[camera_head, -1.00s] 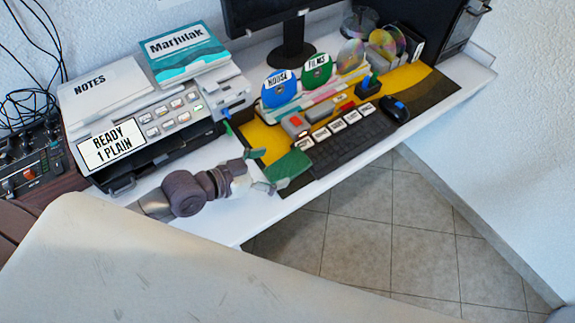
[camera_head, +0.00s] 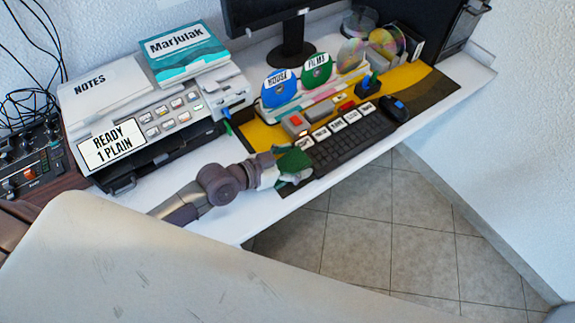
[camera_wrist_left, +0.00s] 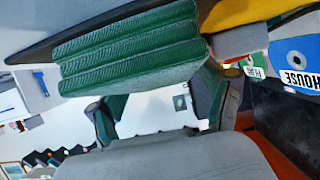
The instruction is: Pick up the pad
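The green ribbed pad (camera_head: 294,160) lies at the near left end of the keyboard, on the desk's front part. In the left wrist view the pad (camera_wrist_left: 135,50) fills the upper left, its ribs facing the camera. My left gripper (camera_head: 280,166) is at the pad, its fingers on either side of it and partly hiding it. In the left wrist view the left gripper's fingers (camera_wrist_left: 158,108) stand apart, with a bright gap between them, below the pad. I cannot tell whether they touch it. My right gripper is not in view.
A black keyboard (camera_head: 350,142) with white labels and a mouse (camera_head: 394,107) lie just right of the pad. A printer (camera_head: 150,125) stands left. Disc holders (camera_head: 282,92) and a monitor (camera_head: 290,40) stand behind. The desk's front edge is close.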

